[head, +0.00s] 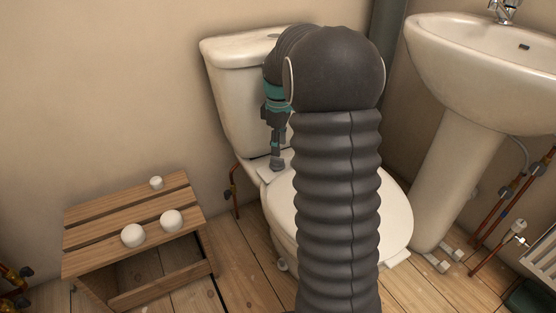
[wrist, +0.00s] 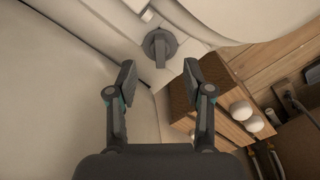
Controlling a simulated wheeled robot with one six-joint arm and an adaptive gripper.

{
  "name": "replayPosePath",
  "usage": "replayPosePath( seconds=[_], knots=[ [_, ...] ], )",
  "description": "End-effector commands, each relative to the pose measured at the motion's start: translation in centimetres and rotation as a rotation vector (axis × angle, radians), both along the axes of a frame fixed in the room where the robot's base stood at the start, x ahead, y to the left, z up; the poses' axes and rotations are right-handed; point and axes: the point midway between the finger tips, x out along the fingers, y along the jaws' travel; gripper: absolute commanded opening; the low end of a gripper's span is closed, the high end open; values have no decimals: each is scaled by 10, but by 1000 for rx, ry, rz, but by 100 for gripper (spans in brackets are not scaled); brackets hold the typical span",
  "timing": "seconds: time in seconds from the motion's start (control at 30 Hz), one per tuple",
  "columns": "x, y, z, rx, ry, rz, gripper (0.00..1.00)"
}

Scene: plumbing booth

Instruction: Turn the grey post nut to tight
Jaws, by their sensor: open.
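The grey post nut (wrist: 159,46) shows in the wrist view as a dark grey round piece with a raised bar across it. It sits on the pale rear ledge of the toilet, beside the seat. My gripper (wrist: 160,75) is open and empty, its two fingers apart, with the nut just beyond the gap between the fingertips. I see no contact with the nut. In the head view my gripper (head: 277,165) points down at the toilet's rear ledge, and I cannot make out the nut there.
The cistern (head: 230,95) stands behind my gripper and the closed toilet lid (head: 395,210) in front. A slatted wooden stool (head: 90,226) with white knobs (head: 171,220) stands to the left. The sink (head: 470,85) and its pedestal are at the right.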

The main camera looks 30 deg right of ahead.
Motion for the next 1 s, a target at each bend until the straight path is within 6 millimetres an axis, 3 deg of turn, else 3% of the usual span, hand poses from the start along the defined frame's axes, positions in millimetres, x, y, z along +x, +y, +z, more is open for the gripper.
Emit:
replayPosePath(
  seconds=[0.1, 0.3, 0.73, 0.93, 1.0],
  knots=[
    [-1, 0, -23, 1, 3, 0, 51],
    [0, 0, -46, 1, 1, -1, 51],
    [0, 0, -53, 0, 0, -1, 51],
    [0, 0, -53, 0, 0, -1, 4],
    [0, 0, -53, 0, 0, -1, 0]
  ],
)
